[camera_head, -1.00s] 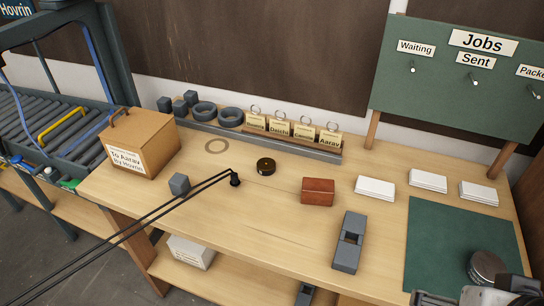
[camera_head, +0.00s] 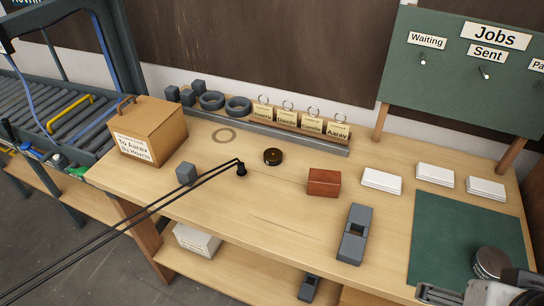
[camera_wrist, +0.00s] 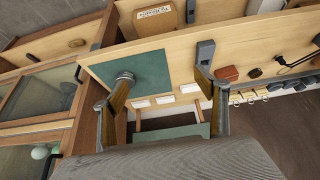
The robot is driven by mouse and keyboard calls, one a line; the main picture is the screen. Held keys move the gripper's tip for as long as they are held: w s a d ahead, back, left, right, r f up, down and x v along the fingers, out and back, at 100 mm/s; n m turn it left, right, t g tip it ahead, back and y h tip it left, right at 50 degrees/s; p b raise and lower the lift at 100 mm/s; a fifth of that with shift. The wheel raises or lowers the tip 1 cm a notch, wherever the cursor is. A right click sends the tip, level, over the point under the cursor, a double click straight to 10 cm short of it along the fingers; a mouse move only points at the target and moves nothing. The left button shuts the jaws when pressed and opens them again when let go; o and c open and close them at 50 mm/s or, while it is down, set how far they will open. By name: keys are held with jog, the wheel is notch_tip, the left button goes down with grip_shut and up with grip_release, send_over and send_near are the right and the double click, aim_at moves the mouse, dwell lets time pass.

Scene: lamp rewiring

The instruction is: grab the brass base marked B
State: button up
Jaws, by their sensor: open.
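A small, dark round piece (camera_head: 273,156) with a brownish, brass-like top sits on the bench, left of the red-brown block. It also shows as a dark spot in the wrist view (camera_wrist: 254,73). I can read no letter B on it or on any other piece, so I cannot tell whether it is the marked base. My gripper (camera_wrist: 163,75) is open and empty, its two fingers wide apart with the green mat beyond them. It is far from the round piece, and only part of it shows at the lower right of the head view.
A grey round cylinder (camera_head: 492,263) stands on the green mat (camera_head: 462,235). A grey block tool (camera_head: 355,235), red-brown block (camera_head: 324,183) and white card stacks (camera_head: 381,181) lie on the bench. A black cord ends at a small black fitting (camera_head: 241,169). A cardboard box (camera_head: 165,130) stands left.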

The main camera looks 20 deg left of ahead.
jog(key=shift+c, duration=0.4)
jog(key=w+a+f+n+t+y, duration=0.1)
jog(key=w+a+n+t+y, duration=0.1)
jog(key=w+a, duration=0.85)
jog(key=w+a+f+n+t+y, duration=0.15)
jog(key=w+a, duration=0.45)
jog(key=w, duration=1)
jog(key=shift+n+t+y, duration=0.35)
jog(key=shift+n+y, duration=0.4)
jog(key=shift+n, duration=0.1)
jog(key=w+a+f, duration=0.2)
jog(key=a, duration=0.2)
jog(key=w+a+f, duration=0.2)
jog(key=a+f, duration=0.1)
jog(key=a, duration=0.1)
jog(key=w+a+f, duration=0.2)
jog(key=a, duration=0.2)
jog(key=shift+w+a+f, duration=0.2)
jog(key=shift+w+a, duration=0.05)
jog(key=shift+a, duration=0.15)
jog(key=n+y, duration=0.2)
send_near(274, 157)
jog(key=shift+w+a+f+t, duration=0.4)
jog(key=shift+w+a+f, duration=0.1)
jog(key=shift+w+f, duration=0.25)
jog(key=shift+f, duration=0.1)
jog(key=shift+x, duration=1.2)
jog(key=shift+w+a, duration=0.1)
jog(key=shift+a, duration=0.05)
